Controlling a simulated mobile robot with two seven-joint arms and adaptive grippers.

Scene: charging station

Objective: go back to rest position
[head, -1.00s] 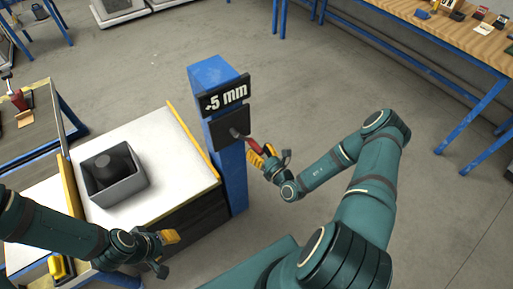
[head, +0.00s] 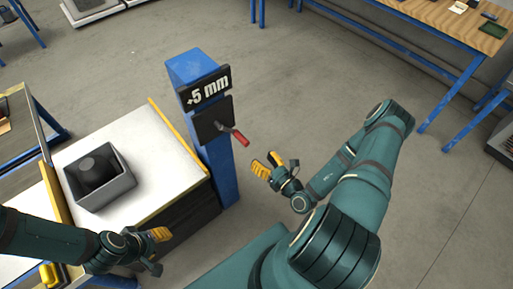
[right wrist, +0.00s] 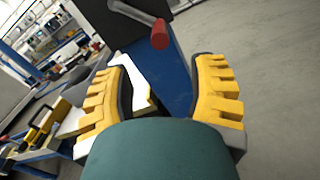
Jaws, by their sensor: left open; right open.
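My right gripper (head: 268,167) is open and empty, in the air to the right of the blue post (head: 222,172). A red-handled lever (head: 238,136) sticks out from the black plate (head: 211,119) on the post, below a "5 mm" sign. The gripper is apart from the lever. In the right wrist view, the red handle end (right wrist: 159,34) shows beyond the open yellow fingers (right wrist: 165,85). My left gripper (head: 160,250) is open and empty near the front edge of the white table.
The white-topped table (head: 150,150) carries a grey bin (head: 107,195) with a dark rounded object (head: 95,170) inside. A wooden workbench (head: 440,20) stands at the back right. The floor between the post and workbench is clear.

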